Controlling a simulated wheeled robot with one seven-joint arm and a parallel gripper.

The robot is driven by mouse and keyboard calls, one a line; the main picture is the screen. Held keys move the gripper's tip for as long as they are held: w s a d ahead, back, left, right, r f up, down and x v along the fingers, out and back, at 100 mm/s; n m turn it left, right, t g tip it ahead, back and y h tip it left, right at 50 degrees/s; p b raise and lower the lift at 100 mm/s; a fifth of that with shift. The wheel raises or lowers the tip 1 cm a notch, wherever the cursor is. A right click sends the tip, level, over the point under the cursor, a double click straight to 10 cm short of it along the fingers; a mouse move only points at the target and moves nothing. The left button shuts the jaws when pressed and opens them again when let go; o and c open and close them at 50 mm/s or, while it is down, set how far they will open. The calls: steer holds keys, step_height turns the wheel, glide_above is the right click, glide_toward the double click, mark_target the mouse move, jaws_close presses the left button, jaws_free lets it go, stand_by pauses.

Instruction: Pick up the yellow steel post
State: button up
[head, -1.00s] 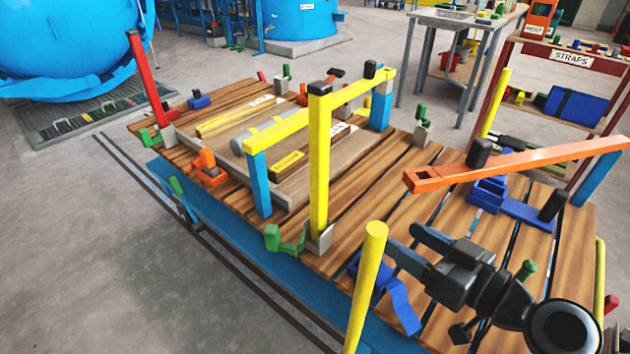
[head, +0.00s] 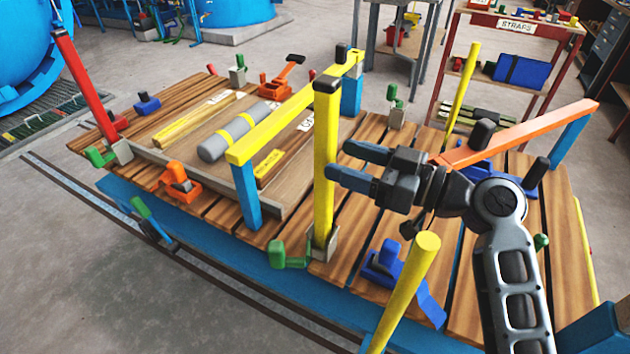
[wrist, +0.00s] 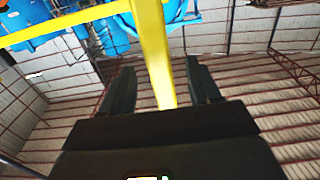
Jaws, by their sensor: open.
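The yellow steel post (head: 325,165) stands upright on the wooden deck, with a black cap on top and its foot in a small grey socket (head: 325,243). A green latch (head: 288,256) is beside that socket. In the wrist view the post (wrist: 153,50) shows between the two spread fingers (wrist: 163,85). I cannot tell from these views whether the fingers touch it.
A yellow beam on blue legs (head: 290,110) stands just left of the post. An orange bar (head: 520,133) lies behind my gripper on the right. A yellow pole (head: 408,290) rises in front, close to my arm. A red post (head: 85,85) stands far left.

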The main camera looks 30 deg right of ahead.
mark_target(315, 152)
steer(key=x, duration=0.2)
steer(key=p+x, duration=0.1)
steer(key=x, duration=0.3)
steer(key=shift+w+a+f+p, duration=0.15)
steer(key=shift+w+f+p, duration=0.1)
steer(key=shift+p, duration=0.1)
steer(key=shift+c, duration=0.3)
jaws_close()
